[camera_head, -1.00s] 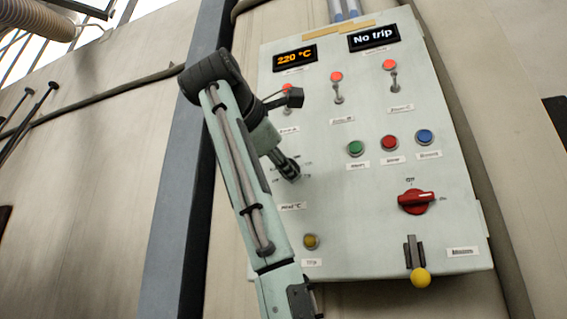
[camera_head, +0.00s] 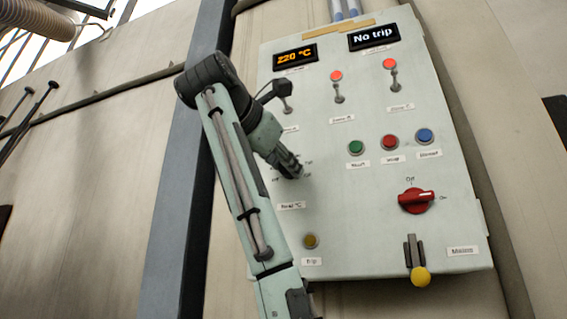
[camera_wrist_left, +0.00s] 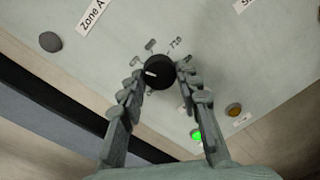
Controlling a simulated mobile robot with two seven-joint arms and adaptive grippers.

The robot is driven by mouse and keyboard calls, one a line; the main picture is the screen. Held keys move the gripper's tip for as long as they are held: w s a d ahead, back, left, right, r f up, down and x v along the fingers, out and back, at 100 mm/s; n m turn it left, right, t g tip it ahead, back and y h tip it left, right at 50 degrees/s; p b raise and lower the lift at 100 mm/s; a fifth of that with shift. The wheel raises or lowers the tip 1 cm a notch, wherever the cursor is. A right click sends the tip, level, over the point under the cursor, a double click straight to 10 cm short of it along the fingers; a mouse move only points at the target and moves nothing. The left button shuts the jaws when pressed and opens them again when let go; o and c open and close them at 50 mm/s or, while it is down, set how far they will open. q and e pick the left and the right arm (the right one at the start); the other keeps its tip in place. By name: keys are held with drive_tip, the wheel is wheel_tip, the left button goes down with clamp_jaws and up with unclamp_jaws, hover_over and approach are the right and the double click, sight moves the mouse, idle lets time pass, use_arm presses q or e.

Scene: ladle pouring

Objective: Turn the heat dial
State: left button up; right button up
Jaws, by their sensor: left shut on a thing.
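The heat dial is a round black knob with a light mark (camera_wrist_left: 157,71), seen in the left wrist view on the pale panel with small scale labels around it. My left gripper (camera_wrist_left: 160,82) has one finger on each side of the knob and is shut on it. In the head view my left gripper (camera_head: 294,171) reaches the panel above the "Heat °C" label (camera_head: 291,206) and hides the dial. The orange display (camera_head: 295,57) reads 220 °C. My right gripper is not in view.
The panel (camera_head: 330,200) also carries toggle switches, a green button (camera_head: 356,148), a red button (camera_head: 390,142), a blue button (camera_head: 425,136), a red rotary switch (camera_head: 416,201) and a yellow-knobbed lever (camera_head: 420,276). A yellow button (camera_head: 311,241) sits below my gripper. The second display (camera_head: 374,36) reads "No trip".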

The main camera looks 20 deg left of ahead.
use_arm(q)
drive_tip(key=shift+f, duration=0.1)
drive_tip(key=o, duration=1.2)
drive_tip(key=shift+c, duration=0.2)
drive_tip(key=s, duration=0.7)
drive_tip(key=shift+s+a+r, duration=0.2)
drive_tip(key=shift+s+a, duration=0.1)
drive_tip(key=shift+a, duration=0.05)
